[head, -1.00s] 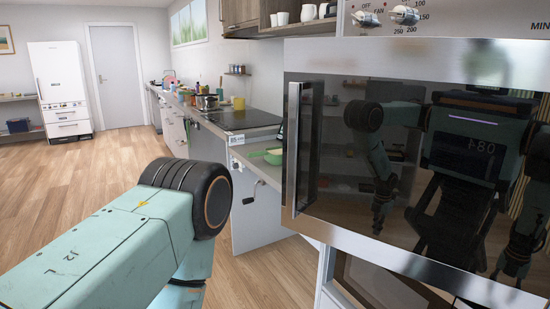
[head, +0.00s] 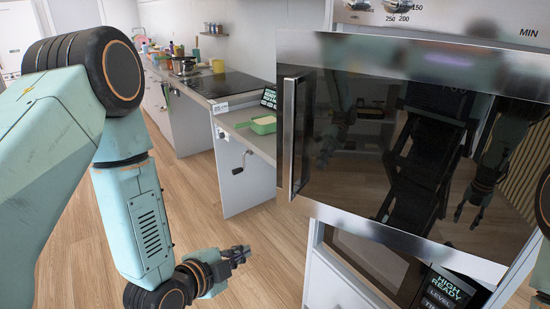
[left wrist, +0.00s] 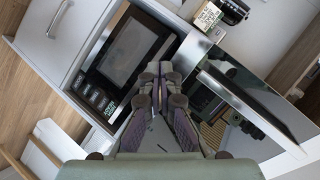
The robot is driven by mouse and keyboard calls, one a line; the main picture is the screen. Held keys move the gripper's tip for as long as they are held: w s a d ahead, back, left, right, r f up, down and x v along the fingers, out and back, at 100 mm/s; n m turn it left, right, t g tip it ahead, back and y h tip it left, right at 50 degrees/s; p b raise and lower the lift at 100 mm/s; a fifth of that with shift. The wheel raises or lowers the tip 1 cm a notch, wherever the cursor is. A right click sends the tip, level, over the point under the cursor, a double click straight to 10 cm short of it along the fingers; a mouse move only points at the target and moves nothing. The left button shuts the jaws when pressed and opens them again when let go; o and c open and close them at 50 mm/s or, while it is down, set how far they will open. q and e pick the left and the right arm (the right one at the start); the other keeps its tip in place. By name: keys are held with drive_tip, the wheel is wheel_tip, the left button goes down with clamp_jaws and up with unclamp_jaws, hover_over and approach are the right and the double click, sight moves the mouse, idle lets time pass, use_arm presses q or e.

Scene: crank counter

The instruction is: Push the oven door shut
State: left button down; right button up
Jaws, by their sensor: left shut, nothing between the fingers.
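The oven door (head: 390,150) is a dark glass panel in a steel frame with an upright steel handle (head: 291,135) at its left. It overlaps the knob panel behind it and appears to stand out from the cabinet front; how wide the gap is I cannot tell. In the left wrist view the door (left wrist: 258,98) slants across the right side. My left gripper (head: 240,254) is shut and empty, low and left of the door, apart from it. Its fingers (left wrist: 159,70) also show in the left wrist view. My right gripper shows only as a dim reflection in the glass.
A lower appliance (head: 370,262) with a dark window and a display (head: 448,288) sits under the door. Wooden floor (head: 265,275) is open below my left gripper.

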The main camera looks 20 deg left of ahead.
use_arm(q)
drive_tip(key=w+a+r+m+t+p, duration=0.1)
drive_tip(key=w+r+m+t+p, duration=0.25)
drive_tip(key=r, duration=0.75)
drive_tip(key=m+t+h, duration=0.1)
drive_tip(key=m+t, duration=0.1)
drive_tip(key=m, duration=0.1)
approach(281, 142)
drive_tip(key=shift+g, duration=0.25)
drive_tip(key=shift+r+p+x, duration=0.2)
drive_tip(key=shift+p+x, duration=0.75)
drive_tip(key=shift+x, duration=2.1)
drive_tip(key=shift+w+d, duration=0.1)
drive_tip(key=shift+w, duration=0.3)
